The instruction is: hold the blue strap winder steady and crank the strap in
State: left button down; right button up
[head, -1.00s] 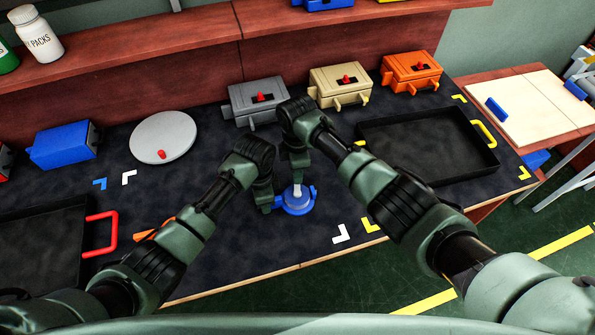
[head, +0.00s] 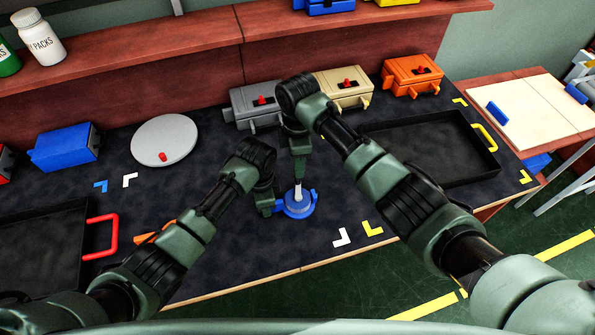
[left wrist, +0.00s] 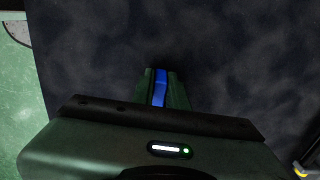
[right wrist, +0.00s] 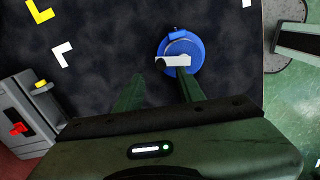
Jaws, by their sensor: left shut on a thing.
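The blue strap winder (head: 300,209) lies on the dark bench mat, a round blue body with a pale crank on top. My left gripper (head: 274,208) is shut on its blue tab at the left side. In the left wrist view the blue tab (left wrist: 160,90) shows between the closed fingers. My right gripper (head: 299,178) is above the winder, pointing down. In the right wrist view its fingers (right wrist: 160,82) are apart, with the winder (right wrist: 188,47) and the crank's dark knob (right wrist: 161,64) just beyond the fingertips. Whether they touch the crank is unclear. I cannot make out the strap.
A black tray with a yellow handle (head: 485,137) is at right, another with a red handle (head: 104,233) at left. Grey (head: 252,101), tan and orange boxes stand along the back. A round grey disc (head: 165,140) and blue box (head: 65,147) are at left.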

notch_tip(320, 180, up, 6)
jog(key=shift+f, duration=0.15)
dwell(0.3)
pick_arm(q)
jog(key=c, duration=1.3)
grip_release()
